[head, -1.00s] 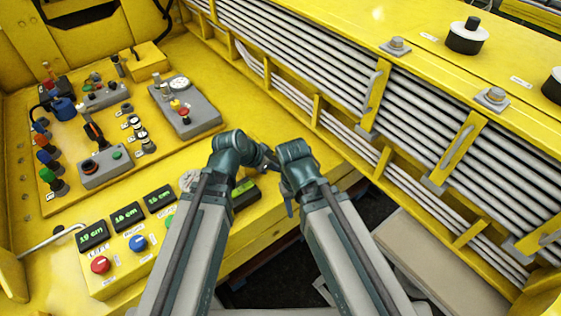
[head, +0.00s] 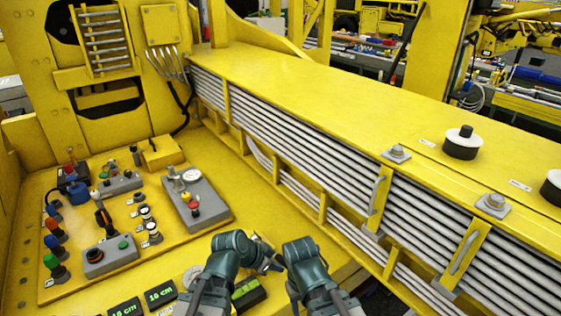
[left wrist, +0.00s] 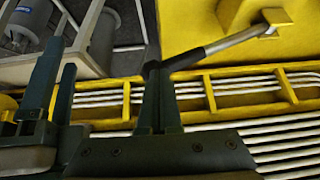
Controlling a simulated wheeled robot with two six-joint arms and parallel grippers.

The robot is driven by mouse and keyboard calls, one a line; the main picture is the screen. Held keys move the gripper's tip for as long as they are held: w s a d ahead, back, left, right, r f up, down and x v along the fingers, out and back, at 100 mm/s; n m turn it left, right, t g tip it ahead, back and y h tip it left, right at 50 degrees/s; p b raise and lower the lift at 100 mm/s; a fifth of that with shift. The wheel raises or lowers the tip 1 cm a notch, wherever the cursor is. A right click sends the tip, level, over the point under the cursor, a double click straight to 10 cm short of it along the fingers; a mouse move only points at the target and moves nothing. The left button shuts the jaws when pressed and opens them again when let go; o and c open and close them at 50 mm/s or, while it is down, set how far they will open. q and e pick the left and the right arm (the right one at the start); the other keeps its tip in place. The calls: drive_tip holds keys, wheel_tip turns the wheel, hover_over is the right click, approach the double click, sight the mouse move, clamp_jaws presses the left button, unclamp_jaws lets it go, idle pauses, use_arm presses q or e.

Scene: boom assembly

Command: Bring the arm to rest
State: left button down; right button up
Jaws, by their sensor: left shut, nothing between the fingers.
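My left arm comes in at the bottom middle of the head view, with its teal wrist bent. My left gripper (head: 271,265) points right, towards my right wrist. In the left wrist view its two fingers (left wrist: 157,72) are together with nothing between them. My right arm's teal wrist (head: 302,258) is close beside it in the head view. The right gripper's fingers are mostly hidden there, so their state is unclear. Both arms are over the front edge of the yellow console.
A control panel (head: 52,289) with knobs, buttons and grey boxes lies to the left. A yellow boom (head: 330,90) with rows of grey pipes runs along the right. A grey bar with a black grip (left wrist: 222,44) shows behind the left fingers.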

use_arm(q)
drive_tip(key=s+a+f+n+g+y+b, duration=0.2)
drive_tip(key=s+f+b, duration=0.3)
drive_tip(key=f, duration=0.3)
drive_tip(key=s+a+f+n+g+y+b, duration=0.2)
drive_tip(key=s+f+n+y+b, duration=0.3)
drive_tip(key=f+b, duration=0.2)
drive_tip(key=shift+s+f+g, duration=0.2)
drive_tip(key=shift+f+g, duration=0.2)
drive_tip(key=shift+f, duration=0.45)
